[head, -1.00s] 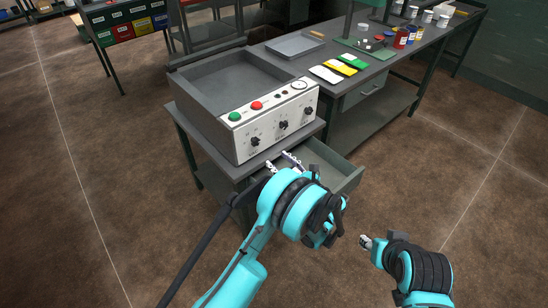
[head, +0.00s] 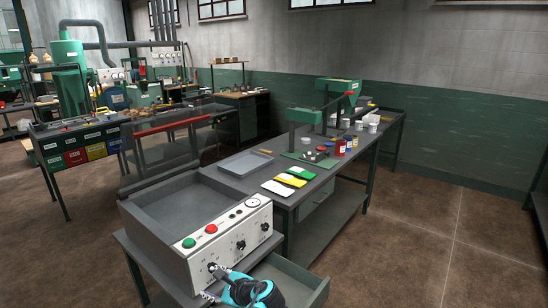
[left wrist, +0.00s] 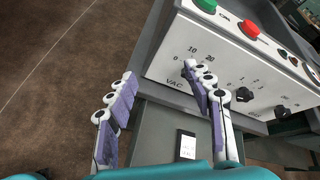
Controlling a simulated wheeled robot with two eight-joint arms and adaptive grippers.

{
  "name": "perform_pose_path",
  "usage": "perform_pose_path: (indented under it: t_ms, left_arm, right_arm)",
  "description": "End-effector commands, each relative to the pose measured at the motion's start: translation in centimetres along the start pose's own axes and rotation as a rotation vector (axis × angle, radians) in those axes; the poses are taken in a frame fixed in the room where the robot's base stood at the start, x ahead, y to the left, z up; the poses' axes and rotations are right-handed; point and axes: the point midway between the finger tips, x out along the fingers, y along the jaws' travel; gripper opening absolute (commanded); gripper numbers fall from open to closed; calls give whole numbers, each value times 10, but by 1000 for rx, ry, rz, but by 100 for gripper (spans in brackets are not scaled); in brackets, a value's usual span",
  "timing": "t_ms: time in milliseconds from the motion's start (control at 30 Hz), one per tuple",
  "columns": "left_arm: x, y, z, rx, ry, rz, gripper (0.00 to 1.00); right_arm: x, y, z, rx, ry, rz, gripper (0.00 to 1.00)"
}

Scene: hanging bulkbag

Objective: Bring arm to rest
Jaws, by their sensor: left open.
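My left gripper (head: 213,281) shows at the bottom of the head view, in front of the machine's control panel (head: 232,240). In the left wrist view its two fingers (left wrist: 158,82) are spread apart with nothing between them. The right finger overlaps the panel near the knob marked VAC; I cannot tell whether it touches. Only the gripper and wrist of my left arm show in the head view. My right gripper is not in view.
The grey machine (head: 143,215) has its lid raised. An open drawer (head: 305,280) juts out below, close to my left gripper. The bench behind holds a tray (head: 245,163), coloured cards (head: 290,180) and several jars. Floor (head: 420,235) at the right is clear.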

Motion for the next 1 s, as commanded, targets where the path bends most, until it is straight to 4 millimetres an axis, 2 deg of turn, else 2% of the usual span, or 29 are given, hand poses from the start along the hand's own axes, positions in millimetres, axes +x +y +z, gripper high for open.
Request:
perform_pose_path:
  t_ms: [33,100,267,400,600,700,833,1000]
  left_arm:
    - [-6,11,17,-94,48,30,52]
    - [-14,25,33,-236,119,75,52]
    - [-42,64,60,-575,263,192,52]
    - [-73,101,75,-886,368,314,52]
    - [-119,151,81,-1334,485,508,52]
    - [-138,169,79,-1521,525,597,52]
    - [-154,183,75,-1689,556,681,52]
    - [-161,188,72,-1773,571,726,52]
  right_arm:
    - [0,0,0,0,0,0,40]
    - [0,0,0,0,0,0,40]
    - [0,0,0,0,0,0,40]
    - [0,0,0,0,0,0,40]
    - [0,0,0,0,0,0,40]
    - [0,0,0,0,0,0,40]
    - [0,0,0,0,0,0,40]
    - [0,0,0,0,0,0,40]
